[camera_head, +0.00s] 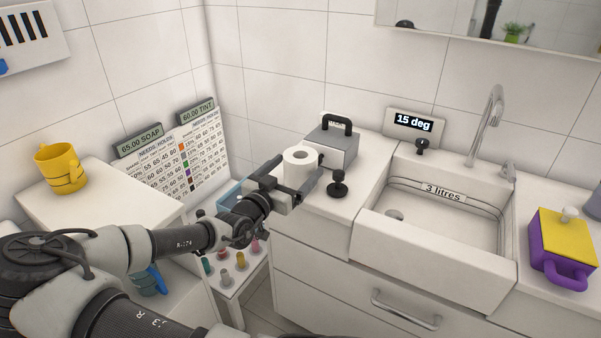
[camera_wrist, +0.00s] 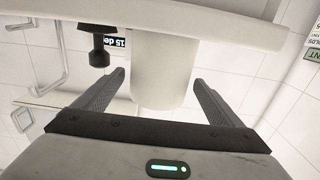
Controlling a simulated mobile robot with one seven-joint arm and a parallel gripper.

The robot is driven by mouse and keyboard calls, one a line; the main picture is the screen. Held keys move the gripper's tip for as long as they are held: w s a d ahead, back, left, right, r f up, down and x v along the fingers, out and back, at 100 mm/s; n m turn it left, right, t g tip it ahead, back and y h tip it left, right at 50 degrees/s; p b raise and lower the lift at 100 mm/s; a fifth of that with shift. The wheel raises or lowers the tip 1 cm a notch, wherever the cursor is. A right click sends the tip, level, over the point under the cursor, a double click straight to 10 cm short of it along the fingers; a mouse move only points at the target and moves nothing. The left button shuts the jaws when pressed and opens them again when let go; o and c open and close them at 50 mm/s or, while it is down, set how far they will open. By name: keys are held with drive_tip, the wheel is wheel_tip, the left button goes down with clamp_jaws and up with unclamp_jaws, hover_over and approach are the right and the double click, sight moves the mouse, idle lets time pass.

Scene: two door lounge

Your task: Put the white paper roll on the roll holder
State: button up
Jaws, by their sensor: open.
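My gripper (camera_head: 298,169) is open, with one finger on each side of the roll. In the wrist view the roll (camera_wrist: 160,75) hangs upside down between the spread fingers of my gripper (camera_wrist: 160,78), with visible gaps on both sides. The roll's lower part is partly hidden by my gripper in the head view. I cannot identify the roll holder for certain in either view.
A grey box with a black handle (camera_head: 332,146) stands behind the roll. A black knobbed object (camera_head: 338,186) stands close to its right. The sink (camera_head: 437,205) lies further right, with a yellow and purple container (camera_head: 562,247). A yellow mug (camera_head: 60,168) sits on the left cabinet.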

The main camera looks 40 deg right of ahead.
sight(307, 155)
drive_tip(key=shift+b+x, duration=0.4)
drive_tip(key=shift+x, duration=3.05)
drive_tip(key=shift+r, duration=0.25)
drive_tip(key=c, duration=1.3)
